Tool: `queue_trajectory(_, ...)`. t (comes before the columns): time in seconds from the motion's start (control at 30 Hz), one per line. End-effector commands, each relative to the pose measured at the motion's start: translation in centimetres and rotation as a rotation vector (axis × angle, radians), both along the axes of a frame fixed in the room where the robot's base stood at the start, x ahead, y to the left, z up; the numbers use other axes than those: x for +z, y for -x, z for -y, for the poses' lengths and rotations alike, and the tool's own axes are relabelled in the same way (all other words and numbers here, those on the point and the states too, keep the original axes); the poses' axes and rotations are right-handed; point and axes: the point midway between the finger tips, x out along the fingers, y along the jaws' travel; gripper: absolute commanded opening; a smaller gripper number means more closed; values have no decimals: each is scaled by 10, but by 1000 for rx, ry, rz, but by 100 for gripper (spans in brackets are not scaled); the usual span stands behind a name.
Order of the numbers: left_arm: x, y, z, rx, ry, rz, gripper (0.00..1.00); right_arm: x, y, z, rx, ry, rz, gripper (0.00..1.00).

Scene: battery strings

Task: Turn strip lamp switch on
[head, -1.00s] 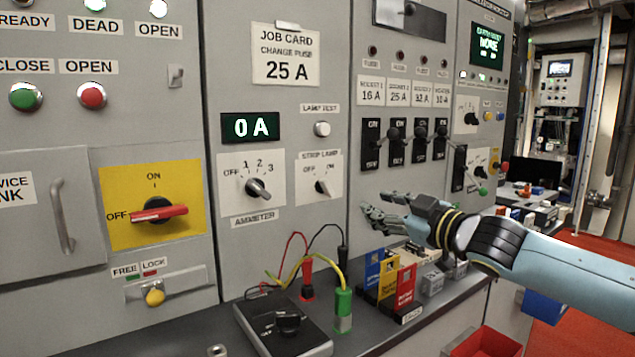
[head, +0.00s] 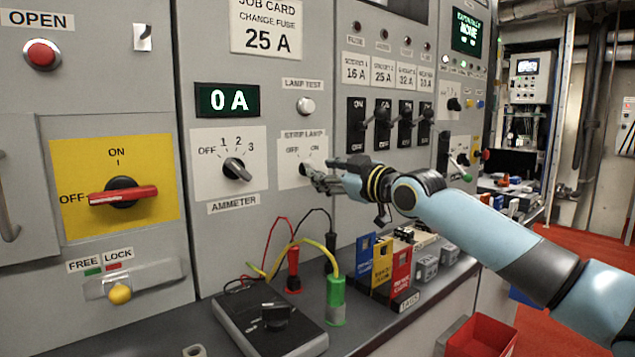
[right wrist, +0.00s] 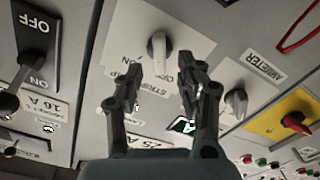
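The strip lamp switch is a small grey knob on a white plate (head: 289,172) marked OFF and ON, on the grey panel under the lamp test button. In the head view my right gripper (head: 316,180) is in front of the plate's right side and covers part of the knob. In the right wrist view the strip lamp knob (right wrist: 158,52) shows upside down, just beyond and between the tips of my right gripper (right wrist: 161,78). The two fingers are apart with nothing between them. Which mark the knob points to is hard to tell. My left gripper is not in view.
The ammeter knob (head: 237,170) is left of the strip lamp plate, and several black fuse switches (head: 382,124) are to its right. Below, a bench holds a black tester (head: 268,325) with leads, coloured card holders (head: 400,268) and a green plug (head: 336,300).

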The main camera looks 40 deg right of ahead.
Motion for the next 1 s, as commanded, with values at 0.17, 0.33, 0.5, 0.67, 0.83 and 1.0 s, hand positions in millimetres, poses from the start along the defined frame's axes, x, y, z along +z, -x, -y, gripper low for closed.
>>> queue_trajectory(0.17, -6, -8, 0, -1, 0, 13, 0, 0, -23, -2, -2, -1, 1, 38)
queue_trajectory(0.33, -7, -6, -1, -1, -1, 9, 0, 1, -29, -3, 0, 2, 1, 38)
queue_trajectory(0.5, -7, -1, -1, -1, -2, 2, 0, 1, -29, -3, 0, 3, 1, 38)
queue_trajectory(0.67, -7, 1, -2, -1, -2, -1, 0, 1, -29, -3, 0, 3, 0, 23)
queue_trajectory(0.83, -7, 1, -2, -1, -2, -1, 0, 1, -29, -3, 0, 3, 0, 1)
queue_trajectory(1.0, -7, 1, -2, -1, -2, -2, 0, 1, -29, -3, 0, 3, 0, 0)
